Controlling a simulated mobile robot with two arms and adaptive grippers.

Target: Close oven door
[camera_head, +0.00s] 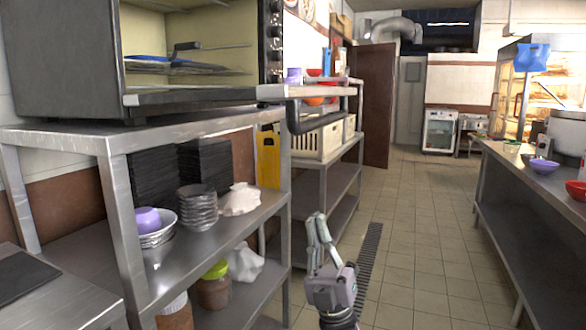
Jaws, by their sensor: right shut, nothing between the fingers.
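The oven (60,60) is a dark box on the upper shelf of a metal rack at the upper left. Its front is open and shows a pale inside with a wire rack, a dark tray and something blue. The oven door (312,91) appears lowered, sticking out nearly level and seen almost edge-on. A dark curved bar, seemingly its handle (325,118), hangs at its outer edge. My right gripper (318,216) is shut and empty, fingers pointing up, below the door and apart from it over the aisle. My left gripper is not in view.
The metal rack (150,135) holds stacked bowls, black trays and jars below the oven. Behind it, a shelf carries a cream crate (318,140). A steel counter (520,180) with bowls stands at the right. The tiled aisle (420,235) between them is clear.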

